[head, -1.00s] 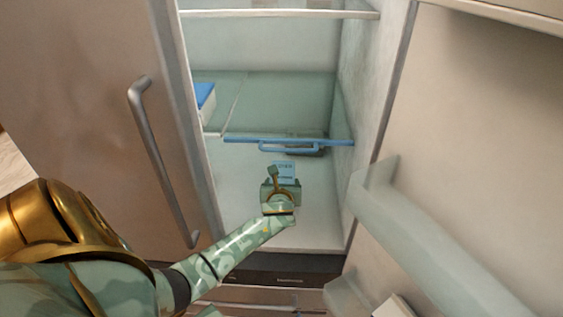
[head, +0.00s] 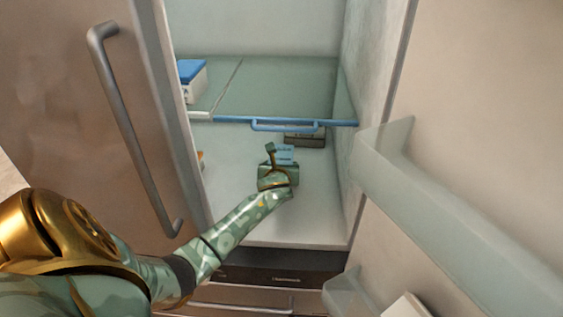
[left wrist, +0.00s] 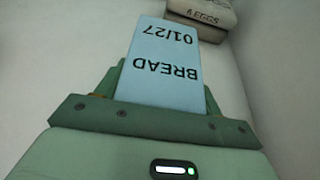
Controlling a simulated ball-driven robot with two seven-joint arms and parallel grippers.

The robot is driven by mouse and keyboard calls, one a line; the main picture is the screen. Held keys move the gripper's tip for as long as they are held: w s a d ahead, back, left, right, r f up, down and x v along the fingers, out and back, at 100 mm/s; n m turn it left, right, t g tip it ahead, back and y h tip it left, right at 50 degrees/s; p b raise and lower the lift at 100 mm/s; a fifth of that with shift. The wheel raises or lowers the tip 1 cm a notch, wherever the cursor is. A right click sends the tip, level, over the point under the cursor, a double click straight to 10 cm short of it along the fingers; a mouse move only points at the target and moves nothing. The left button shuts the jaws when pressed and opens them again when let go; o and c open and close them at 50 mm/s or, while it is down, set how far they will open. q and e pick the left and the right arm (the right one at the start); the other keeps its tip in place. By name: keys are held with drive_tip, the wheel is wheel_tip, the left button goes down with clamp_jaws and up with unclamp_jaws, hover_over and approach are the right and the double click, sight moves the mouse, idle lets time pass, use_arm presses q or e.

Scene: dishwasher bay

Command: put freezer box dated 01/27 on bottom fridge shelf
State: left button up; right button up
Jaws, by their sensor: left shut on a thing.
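The freezer box (left wrist: 163,68) shows a light blue top that reads "BREAD 01/27" in the left wrist view. It also shows in the head view (head: 284,153), just beyond my left gripper. My left gripper (head: 278,166) is shut on the box inside the fridge, over the white bottom shelf (head: 300,222), below the glass shelf. The left wrist view shows its fingers (left wrist: 162,84) on either side of the box. I cannot tell whether the box touches the shelf. My right gripper is not in view.
A grey-brown box marked "EGGS" (left wrist: 203,16) stands beyond the held box; it shows in the head view (head: 305,137) below the blue-edged glass shelf (head: 290,85). A blue-lidded container (head: 191,78) stands on that glass shelf. The open door with bins (head: 440,210) is at right.

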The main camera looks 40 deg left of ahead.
use_arm(q)
drive_tip(key=o, duration=1.4)
drive_tip(key=shift+c, duration=0.2)
drive_tip(key=shift+r, duration=0.1)
drive_tip(key=shift+s+d+r, duration=0.15)
drive_tip(key=shift+d+r, duration=0.05)
drive_tip(key=shift+d, duration=0.05)
drive_tip(key=p+v, duration=0.5)
drive_tip(key=v, duration=0.6)
drive_tip(key=shift+s, duration=0.25)
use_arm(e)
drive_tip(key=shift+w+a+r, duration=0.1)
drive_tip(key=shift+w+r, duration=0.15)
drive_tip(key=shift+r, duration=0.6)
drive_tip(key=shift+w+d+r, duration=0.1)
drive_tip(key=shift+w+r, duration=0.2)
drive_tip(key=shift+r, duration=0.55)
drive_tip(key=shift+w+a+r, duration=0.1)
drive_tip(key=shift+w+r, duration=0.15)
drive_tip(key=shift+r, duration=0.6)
use_arm(q)
drive_tip(key=shift+f, duration=0.1)
